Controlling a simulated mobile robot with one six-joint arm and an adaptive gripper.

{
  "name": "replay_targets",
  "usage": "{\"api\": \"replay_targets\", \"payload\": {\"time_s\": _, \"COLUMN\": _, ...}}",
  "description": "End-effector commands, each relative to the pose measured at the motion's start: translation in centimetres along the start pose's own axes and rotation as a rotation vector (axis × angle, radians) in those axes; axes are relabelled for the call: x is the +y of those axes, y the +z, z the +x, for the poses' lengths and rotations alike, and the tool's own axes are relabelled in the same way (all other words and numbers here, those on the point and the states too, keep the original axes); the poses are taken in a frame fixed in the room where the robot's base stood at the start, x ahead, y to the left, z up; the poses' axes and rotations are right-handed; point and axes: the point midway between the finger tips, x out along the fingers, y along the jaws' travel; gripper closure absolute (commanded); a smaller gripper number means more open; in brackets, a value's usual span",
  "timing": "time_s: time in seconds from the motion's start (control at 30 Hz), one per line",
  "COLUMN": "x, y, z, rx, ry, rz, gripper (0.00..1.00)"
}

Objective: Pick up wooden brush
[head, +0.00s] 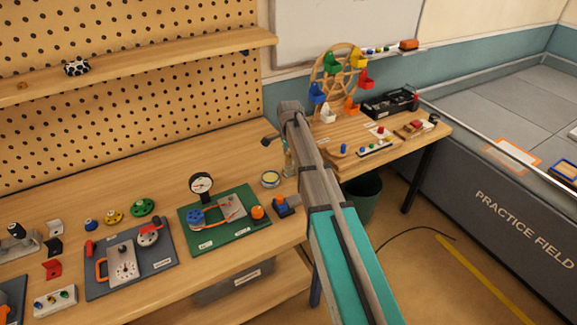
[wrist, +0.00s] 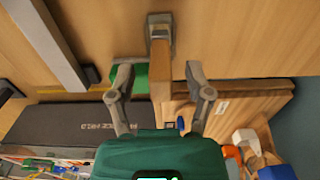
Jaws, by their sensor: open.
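My gripper (wrist: 158,70) is open in the wrist view, with its two grey fingers spread apart. A narrow tan wooden strip (wrist: 161,80) with a grey block (wrist: 160,30) at its far end shows between the fingers. I cannot tell if this is the wooden brush or part of the bench edge, nor how far below the fingers it lies. No brush can be clearly made out in the head view. There my arm crosses the bench and hides part of its surface, and the gripper is mostly hidden at the arm's far end.
The bench (head: 235,165) holds a green gauge board (head: 240,232), a grey board (head: 140,272), a round tin (head: 270,180) and a blue fixture (head: 285,207). A model wheel (head: 322,75) stands behind my arm. A green bin (head: 364,200) is below on the floor.

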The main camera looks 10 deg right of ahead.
Motion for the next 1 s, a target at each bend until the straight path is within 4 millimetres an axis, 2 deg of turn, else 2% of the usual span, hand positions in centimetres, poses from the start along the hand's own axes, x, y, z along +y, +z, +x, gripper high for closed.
{"api": "replay_targets", "payload": {"time_s": 0.43, "x": 0.0, "y": -0.01, "z": -0.04, "rx": 0.0, "ry": 0.0, "rz": 0.0, "gripper": 0.34}}
{"api": "replay_targets", "payload": {"time_s": 0.7, "x": 0.0, "y": -0.02, "z": -0.03, "rx": 0.0, "ry": 0.0, "rz": 0.0, "gripper": 0.84}}
{"api": "replay_targets", "payload": {"time_s": 0.8, "x": 0.01, "y": -0.02, "z": -0.03, "rx": 0.0, "ry": 0.0, "rz": 0.0, "gripper": 1.0}}
{"api": "replay_targets", "payload": {"time_s": 1.0, "x": 0.01, "y": -0.03, "z": -0.03, "rx": 0.0, "ry": 0.0, "rz": 0.0, "gripper": 1.0}}
